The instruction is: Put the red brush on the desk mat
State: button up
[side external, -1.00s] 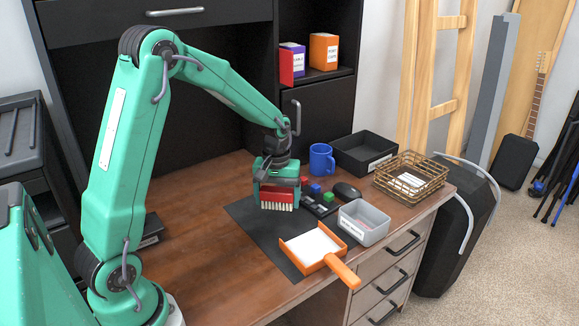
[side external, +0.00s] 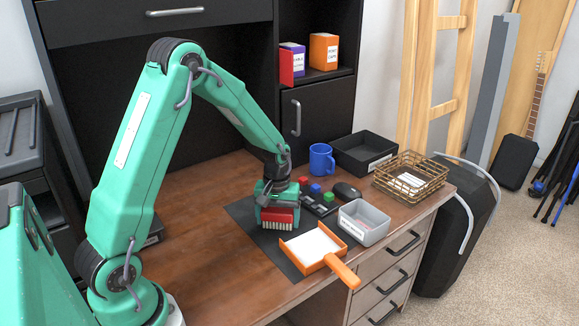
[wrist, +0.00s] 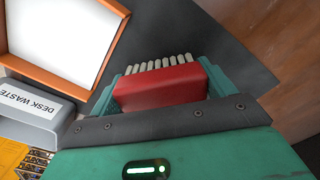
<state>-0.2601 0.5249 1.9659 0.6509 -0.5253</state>
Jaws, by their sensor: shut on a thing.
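The red brush (side external: 279,216) has a red body with a row of pale bristles pointing down. My gripper (side external: 277,206) is shut on it, with a finger on either side. The brush also shows between the fingers in the wrist view (wrist: 160,86). It is over the dark desk mat (side external: 262,238), low down; I cannot tell whether the bristles touch the mat. The mat also shows in the wrist view (wrist: 215,45).
An orange dustpan (side external: 312,248) with a white inside lies at the mat's front. A grey bin (side external: 364,222) marked "desk waste", small coloured blocks (side external: 315,190), a black mouse (side external: 347,191), a blue mug (side external: 321,159) and a wire basket (side external: 411,178) stand to the right.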

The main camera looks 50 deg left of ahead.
aim_at(278, 210)
jog(key=shift+f, duration=0.45)
dwell(0.8)
jog(key=o, duration=0.6)
jog(key=shift+o, duration=0.2)
jog(key=shift+o, duration=1.2)
jog(key=shift+r, duration=0.1)
jog(key=shift+r, duration=3.9)
jog(key=shift+r, duration=0.1)
